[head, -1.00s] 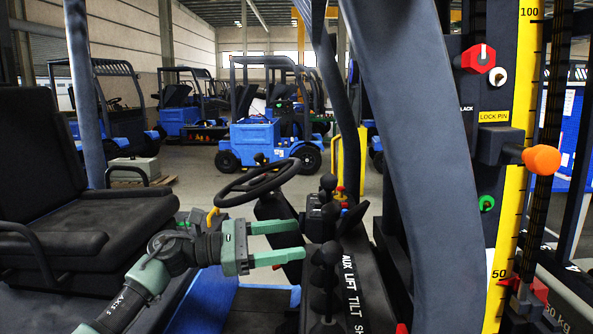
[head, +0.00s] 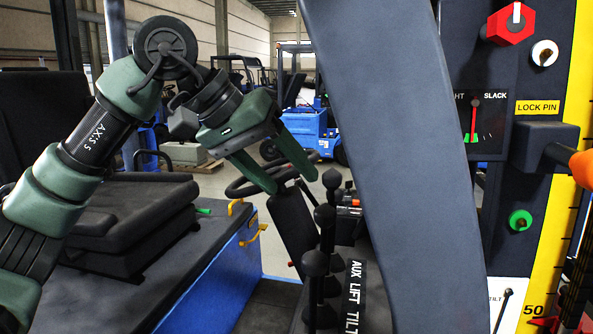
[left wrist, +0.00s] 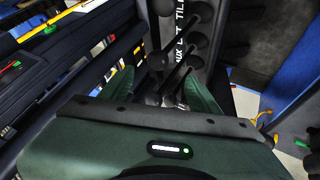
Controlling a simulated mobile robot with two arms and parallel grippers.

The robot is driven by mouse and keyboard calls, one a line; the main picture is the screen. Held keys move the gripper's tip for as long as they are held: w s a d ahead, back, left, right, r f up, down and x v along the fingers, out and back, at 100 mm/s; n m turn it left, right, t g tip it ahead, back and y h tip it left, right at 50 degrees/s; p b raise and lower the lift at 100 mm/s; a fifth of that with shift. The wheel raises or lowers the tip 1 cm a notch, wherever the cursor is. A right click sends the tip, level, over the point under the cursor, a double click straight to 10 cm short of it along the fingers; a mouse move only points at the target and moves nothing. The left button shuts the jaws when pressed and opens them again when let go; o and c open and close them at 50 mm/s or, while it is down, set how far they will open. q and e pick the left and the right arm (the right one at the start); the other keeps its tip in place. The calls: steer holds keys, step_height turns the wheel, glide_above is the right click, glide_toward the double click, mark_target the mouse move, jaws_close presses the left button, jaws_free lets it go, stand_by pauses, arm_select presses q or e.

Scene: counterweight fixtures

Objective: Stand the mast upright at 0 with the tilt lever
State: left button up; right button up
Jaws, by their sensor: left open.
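My left gripper (head: 292,182) is open and empty, its two green fingers pointing down and right, above and behind the row of black levers in the head view. Ball-topped levers (head: 315,263) stand on a console marked AUX, LIFT, TILT. The TILT label (head: 352,318) is cut by the lower edge, and I cannot tell surely which knob is the tilt lever. In the left wrist view several levers (left wrist: 186,50) show between and beyond the fingers. The mast's yellow scale (head: 551,222) stands at the right; a white tilt plate (head: 508,290) with a dark pointer is partly cut off.
A thick grey post (head: 390,150) rises right of the levers. The fixture panel holds a red knob (head: 508,24), a SLACK gauge (head: 475,118) and an orange-ended lock pin (head: 582,168). A steering wheel (head: 245,187) and black seat (head: 130,235) lie to the left.

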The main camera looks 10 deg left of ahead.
mark_target(319, 208)
arm_select(q)
steer(key=b+x, duration=0.2)
steer(key=x, duration=0.4)
steer(key=shift+s, duration=0.1)
steer(key=x, duration=0.3)
steer(key=shift+w+d, duration=0.3)
steer(key=shift+d, duration=0.2)
steer(key=shift+f+b, duration=0.2)
steer(key=shift+b, duration=0.1)
steer(key=shift+a, duration=0.15)
steer(key=shift+w+f, duration=0.1)
steer(key=shift+f, duration=0.05)
steer(key=c, duration=1)
steer(key=shift+c, duration=0.2)
arm_select(e)
steer(key=f, duration=0.1)
steer(key=s+a+f, duration=0.1)
steer(key=s+f, duration=0.1)
steer(key=shift+a+f, duration=0.15)
steer(key=shift+f, duration=0.15)
steer(key=shift+w+d, duration=0.2)
steer(key=shift+d, duration=0.1)
